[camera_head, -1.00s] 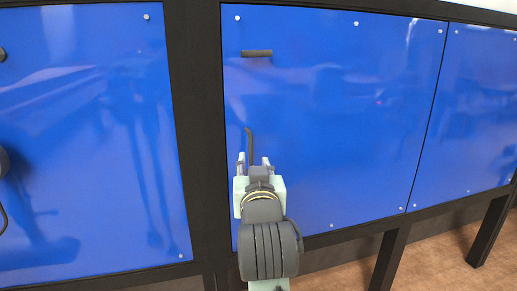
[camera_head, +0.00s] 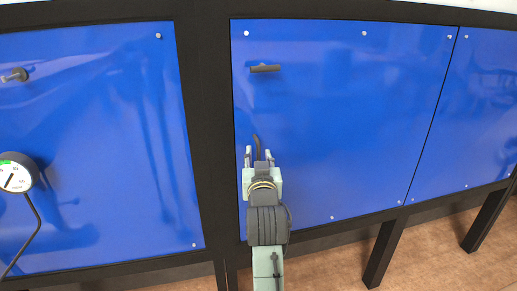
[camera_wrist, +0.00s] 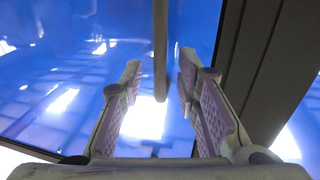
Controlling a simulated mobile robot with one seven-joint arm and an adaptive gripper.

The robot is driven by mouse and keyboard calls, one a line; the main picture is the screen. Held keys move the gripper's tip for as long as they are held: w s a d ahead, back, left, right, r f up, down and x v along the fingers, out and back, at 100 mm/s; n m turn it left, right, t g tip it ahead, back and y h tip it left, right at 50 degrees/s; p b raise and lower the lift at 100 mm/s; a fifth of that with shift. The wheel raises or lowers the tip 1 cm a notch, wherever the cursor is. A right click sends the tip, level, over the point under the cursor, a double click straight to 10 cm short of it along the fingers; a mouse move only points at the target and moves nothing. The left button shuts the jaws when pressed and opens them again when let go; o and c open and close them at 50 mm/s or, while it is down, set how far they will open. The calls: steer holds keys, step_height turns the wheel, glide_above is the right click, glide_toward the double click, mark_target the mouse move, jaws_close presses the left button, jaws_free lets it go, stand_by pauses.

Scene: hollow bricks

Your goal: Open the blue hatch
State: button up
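The blue hatch (camera_head: 345,120) appears to be the glossy middle panel, flat and closed in its black frame. A short dark horizontal handle (camera_head: 265,68) sits near its upper left corner. A thin dark upright bar (camera_head: 256,145) stands lower down at the panel's left side. My gripper (camera_head: 258,157) is at the lower end of this bar, well below the horizontal handle. In the wrist view my gripper (camera_wrist: 160,88) is open. The grey bar (camera_wrist: 160,50) comes down between its fingers, with a gap on each side.
Another blue panel (camera_head: 90,140) is at the left, with a dark knob (camera_head: 15,75) and a round gauge (camera_head: 16,173) with a black hose. A further blue panel (camera_head: 485,110) is at the right. Black frame posts (camera_head: 205,120) separate the left and middle panels. Wooden floor shows below right.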

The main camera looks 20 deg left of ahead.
steer(key=shift+x, duration=0.85)
steer(key=shift+c, duration=0.2)
jaws_close()
